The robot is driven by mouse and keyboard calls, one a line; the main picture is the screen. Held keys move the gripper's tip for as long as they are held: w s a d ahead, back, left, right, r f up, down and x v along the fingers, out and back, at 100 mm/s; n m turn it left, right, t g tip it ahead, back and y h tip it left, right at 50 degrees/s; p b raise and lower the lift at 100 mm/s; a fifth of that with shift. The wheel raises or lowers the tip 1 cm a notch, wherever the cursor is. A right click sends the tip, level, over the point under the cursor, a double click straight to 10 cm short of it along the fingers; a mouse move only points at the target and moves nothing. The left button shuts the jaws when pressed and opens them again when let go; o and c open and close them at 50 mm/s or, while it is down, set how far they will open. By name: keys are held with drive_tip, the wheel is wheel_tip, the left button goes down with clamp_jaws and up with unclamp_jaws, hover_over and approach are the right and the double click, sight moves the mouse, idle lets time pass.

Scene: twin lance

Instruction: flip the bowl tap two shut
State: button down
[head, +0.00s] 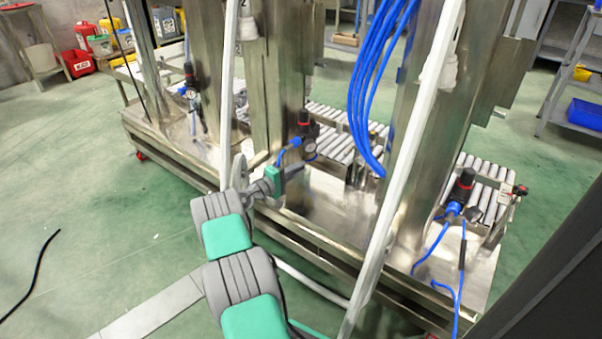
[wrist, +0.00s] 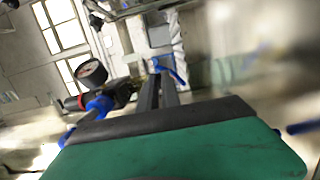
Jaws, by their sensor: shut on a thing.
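My gripper (head: 277,180) reaches in at the middle machine column in the head view, below a regulator with a gauge (head: 309,148). In the wrist view its two dark fingers (wrist: 158,88) are close together. A small blue tap lever (wrist: 170,69) shows at their tips, and the gripper is shut on it. The fingers hide part of the lever. The tap's body and any number on it cannot be made out. In the head view my gripper and wrist hide the lever.
A round gauge (wrist: 92,72) and blue fitting (wrist: 98,104) sit just left of the fingers in the wrist view. Slanted white posts (head: 400,170) and hanging blue hoses (head: 368,90) stand right of my arm. Green floor (head: 90,200) is open at left.

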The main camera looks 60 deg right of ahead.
drive_tip(key=shift+w+m+g+y, duration=0.3)
drive_tip(key=shift+m+g, duration=0.2)
drive_tip(key=shift+g, duration=0.3)
drive_tip(key=c, duration=1.6)
unclamp_jaws()
drive_tip(key=shift+o, duration=0.2)
